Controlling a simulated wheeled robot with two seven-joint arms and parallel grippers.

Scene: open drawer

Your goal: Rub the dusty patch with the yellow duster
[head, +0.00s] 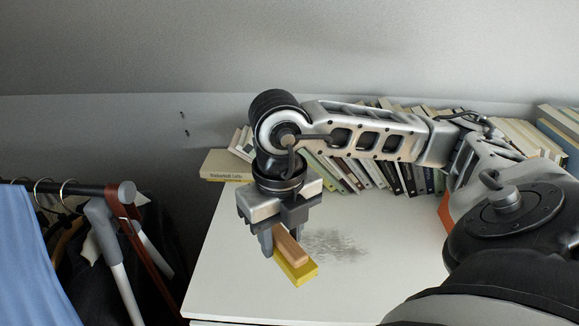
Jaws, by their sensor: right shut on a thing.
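The yellow duster (302,273) has a wooden grip on top and a yellow pad below. My right gripper (283,248) is shut on the duster's wooden grip and points down over the white top. The dusty patch (338,246) is a grey smudge on the white surface, just right of the duster. The duster's pad is at or just above the surface; I cannot tell if it touches. The duster is beside the patch's left edge. My left gripper is not in view.
The white top (380,285) is clear around the patch. A row of leaning books (385,175) stands along its back, with a flat book (226,165) at the back left. A clothes rail (60,188) with hanging clothes stands at the left, beyond the top's left edge.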

